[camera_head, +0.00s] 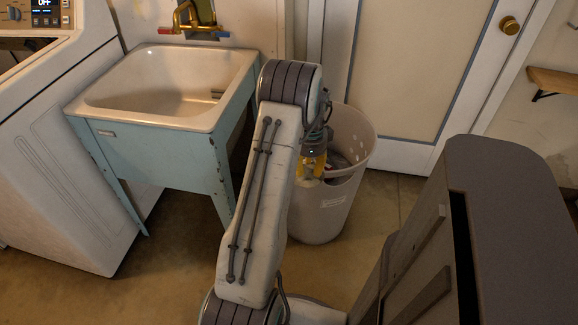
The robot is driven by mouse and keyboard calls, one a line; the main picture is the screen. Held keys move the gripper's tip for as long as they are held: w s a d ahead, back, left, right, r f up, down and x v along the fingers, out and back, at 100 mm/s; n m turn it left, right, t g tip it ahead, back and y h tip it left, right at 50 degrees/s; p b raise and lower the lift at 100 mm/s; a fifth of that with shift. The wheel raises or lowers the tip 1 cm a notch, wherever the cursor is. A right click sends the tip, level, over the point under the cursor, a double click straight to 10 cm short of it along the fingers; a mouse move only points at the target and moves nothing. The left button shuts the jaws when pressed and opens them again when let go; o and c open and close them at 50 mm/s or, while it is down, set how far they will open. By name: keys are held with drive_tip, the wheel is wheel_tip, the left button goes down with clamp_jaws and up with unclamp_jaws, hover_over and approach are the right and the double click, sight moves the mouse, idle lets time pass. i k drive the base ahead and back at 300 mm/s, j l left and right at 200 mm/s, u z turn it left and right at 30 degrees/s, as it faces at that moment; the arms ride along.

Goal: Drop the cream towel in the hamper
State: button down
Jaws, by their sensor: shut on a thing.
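The hamper (322,215) is a pale, round bin with holes near its rim, standing on the floor right of the sink. My gripper (312,170) has yellow fingers and is at the hamper's near left rim, pointing down. It is shut on the cream towel (306,180), of which only a small pale part shows below the fingers. My arm hides the hamper's left side and much of the towel. I cannot tell how far the towel hangs inside the rim.
Dark cloth (342,163) shows inside the hamper. A blue utility sink (150,155) and a white washing machine (70,150) stand to the left. A closed door (395,75) is behind. Some tiled floor (385,205) is clear right of the hamper.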

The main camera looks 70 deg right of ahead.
sight(331, 164)
drive_tip(key=l, duration=0.7)
drive_tip(key=i+l, duration=0.1)
drive_tip(key=l, duration=0.65)
